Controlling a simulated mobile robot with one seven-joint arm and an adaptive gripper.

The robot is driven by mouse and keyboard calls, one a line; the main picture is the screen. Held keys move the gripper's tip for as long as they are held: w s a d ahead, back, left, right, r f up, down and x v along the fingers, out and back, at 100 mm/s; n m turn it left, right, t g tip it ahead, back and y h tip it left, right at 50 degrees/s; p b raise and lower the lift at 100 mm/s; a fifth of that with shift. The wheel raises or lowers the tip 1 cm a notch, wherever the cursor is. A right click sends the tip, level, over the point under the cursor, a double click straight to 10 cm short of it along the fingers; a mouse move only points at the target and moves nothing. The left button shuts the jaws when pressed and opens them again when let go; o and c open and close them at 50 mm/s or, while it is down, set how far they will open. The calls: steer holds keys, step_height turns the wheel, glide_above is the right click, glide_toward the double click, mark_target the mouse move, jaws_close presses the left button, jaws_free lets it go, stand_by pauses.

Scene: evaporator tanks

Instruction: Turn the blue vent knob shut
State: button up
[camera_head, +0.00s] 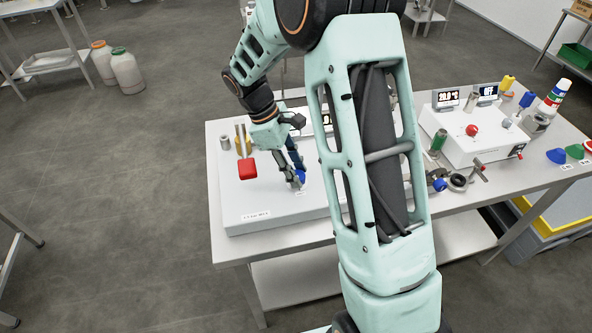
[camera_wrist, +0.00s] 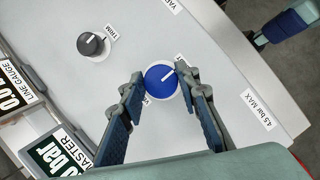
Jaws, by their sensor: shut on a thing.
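The blue vent knob (camera_wrist: 161,79) is a round knob with a white pointer line, set on the light grey panel. In the wrist view its pointer line aims to the upper right. My gripper (camera_wrist: 161,85) has one finger on each side of the knob, shut on it. In the head view the gripper (camera_head: 298,181) reaches down to the panel, and only a bit of the blue knob (camera_head: 301,175) shows beside the fingers. The label next to the knob is partly hidden by the fingers.
A black trim knob (camera_wrist: 91,44) is on the same panel, with gauge displays (camera_wrist: 58,152) at the left edge. A red handle (camera_head: 248,169) stands left of my gripper on the grey box (camera_head: 262,212). A white unit (camera_head: 478,146) stands to the right on the table.

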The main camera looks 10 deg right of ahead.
stand_by(0.5)
steer(key=o, duration=1.1)
steer(key=shift+o, duration=0.2)
steer(key=shift+r, duration=0.1)
steer(key=v, duration=1.2)
steer(key=shift+a, duration=0.1)
